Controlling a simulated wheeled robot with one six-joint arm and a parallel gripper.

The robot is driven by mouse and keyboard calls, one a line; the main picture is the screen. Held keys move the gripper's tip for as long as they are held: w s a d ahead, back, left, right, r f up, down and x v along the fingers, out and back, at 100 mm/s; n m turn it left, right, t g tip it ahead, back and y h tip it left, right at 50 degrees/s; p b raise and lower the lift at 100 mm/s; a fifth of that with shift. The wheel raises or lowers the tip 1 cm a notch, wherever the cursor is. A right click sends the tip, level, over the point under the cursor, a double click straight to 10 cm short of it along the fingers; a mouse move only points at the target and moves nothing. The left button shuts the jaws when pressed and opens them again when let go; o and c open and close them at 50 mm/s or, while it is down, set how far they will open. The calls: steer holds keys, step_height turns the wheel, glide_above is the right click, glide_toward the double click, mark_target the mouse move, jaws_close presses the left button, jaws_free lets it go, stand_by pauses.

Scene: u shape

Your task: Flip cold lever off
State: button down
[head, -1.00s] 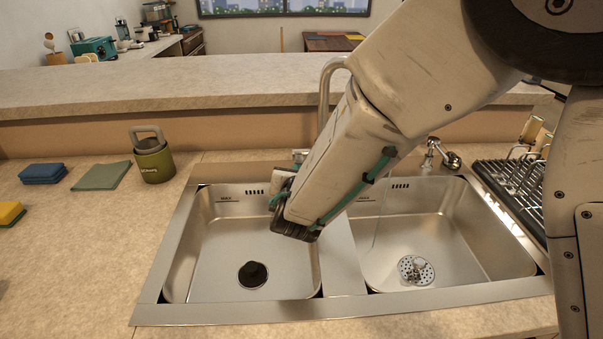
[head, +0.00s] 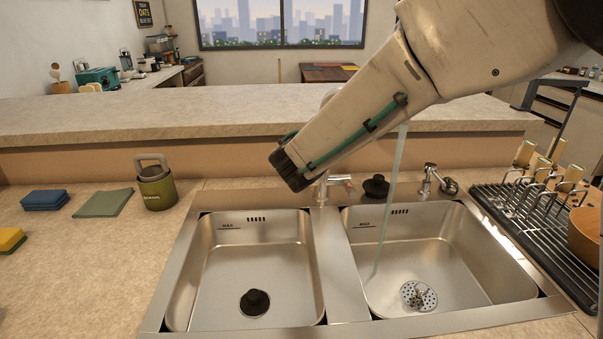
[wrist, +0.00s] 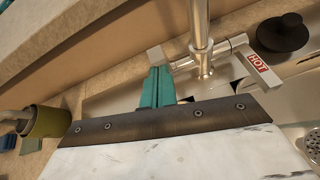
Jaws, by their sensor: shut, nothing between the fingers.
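The faucet (wrist: 201,40) stands behind the sink; its base (head: 322,190) shows in the head view. The lever marked HOT (wrist: 257,63) is on its right in the wrist view. The opposite lever, the cold one (wrist: 155,57), is on the left, partly hidden behind my fingers, its label not visible. My gripper (wrist: 157,84) is shut and empty, with its teal fingers close in front of that lever; I cannot tell whether they touch. In the head view my gripper (head: 287,138) largely hides behind my wrist. A water stream (head: 386,215) falls into the right basin.
A black stopper (head: 376,187) and a sprayer (head: 436,181) stand on the rim right of the faucet. A green canister (head: 155,186) stands on the left counter. A dish rack (head: 530,215) is right of the sink. A raised ledge (head: 240,118) runs behind.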

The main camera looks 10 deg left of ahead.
steer(key=shift+w+a+r, duration=0.2)
steer(key=shift+w+r, duration=0.3)
steer(key=shift+r, duration=0.2)
steer(key=shift+d, duration=0.1)
steer(key=a+v, duration=0.1)
steer(key=v, duration=1)
steer(key=shift+r, duration=0.5)
steer(key=shift+d, duration=0.1)
